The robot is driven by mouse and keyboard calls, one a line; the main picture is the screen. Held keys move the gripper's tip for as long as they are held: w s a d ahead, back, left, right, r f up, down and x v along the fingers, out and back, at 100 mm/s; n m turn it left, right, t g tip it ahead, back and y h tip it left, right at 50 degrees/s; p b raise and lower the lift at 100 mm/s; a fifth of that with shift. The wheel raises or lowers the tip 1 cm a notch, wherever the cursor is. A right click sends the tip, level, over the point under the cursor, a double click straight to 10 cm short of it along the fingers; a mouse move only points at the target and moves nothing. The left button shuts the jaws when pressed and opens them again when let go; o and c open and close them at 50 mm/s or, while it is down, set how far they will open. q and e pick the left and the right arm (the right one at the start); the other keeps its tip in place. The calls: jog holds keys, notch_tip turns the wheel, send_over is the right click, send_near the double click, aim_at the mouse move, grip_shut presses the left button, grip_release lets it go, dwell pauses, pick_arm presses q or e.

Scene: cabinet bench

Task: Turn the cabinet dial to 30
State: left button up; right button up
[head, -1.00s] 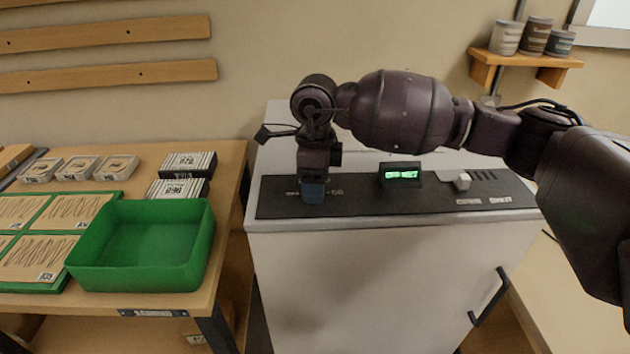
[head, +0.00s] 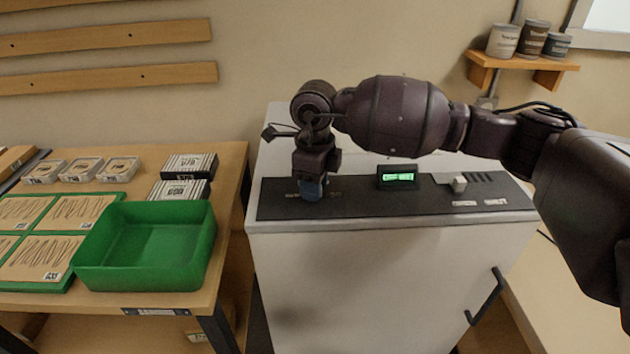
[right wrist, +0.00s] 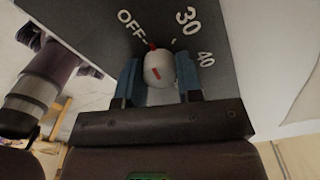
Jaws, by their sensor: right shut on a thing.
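The cabinet dial (right wrist: 158,68) is a pale round knob on the cabinet's dark top panel, with a red mark on it. In the right wrist view the labels OFF, 30 and 40 are printed around it. A red pointer mark at its edge sits close to the OFF tick, short of 30. My right gripper (head: 312,190) points down over the left end of the panel. In the right wrist view its blue finger pads (right wrist: 158,78) are on either side of the dial, shut on it. In the head view the gripper hides the dial. My left gripper is not in view.
A lit green display (head: 398,177) and a pale switch (head: 459,184) are on the panel (head: 350,200) to the right. The white cabinet (head: 370,270) has a dark handle (head: 486,297). A green bin (head: 145,277) and boxes stand on the left table.

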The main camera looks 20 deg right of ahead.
jog(key=m+p, duration=0.1)
jog(key=m, duration=0.1)
jog(key=shift+r+m, duration=0.2)
jog(key=shift+m, duration=0.2)
jog(key=shift+m+p, duration=0.4)
jog(key=shift+p, duration=0.05)
jog(key=m+p, duration=0.1)
jog(key=m, duration=0.3)
jog(key=shift+p, duration=0.35)
jog(key=shift+f+m+p, duration=0.15)
jog(key=shift+m+p, duration=0.15)
jog(key=shift+m, duration=0.5)
jog(key=o, duration=0.9)
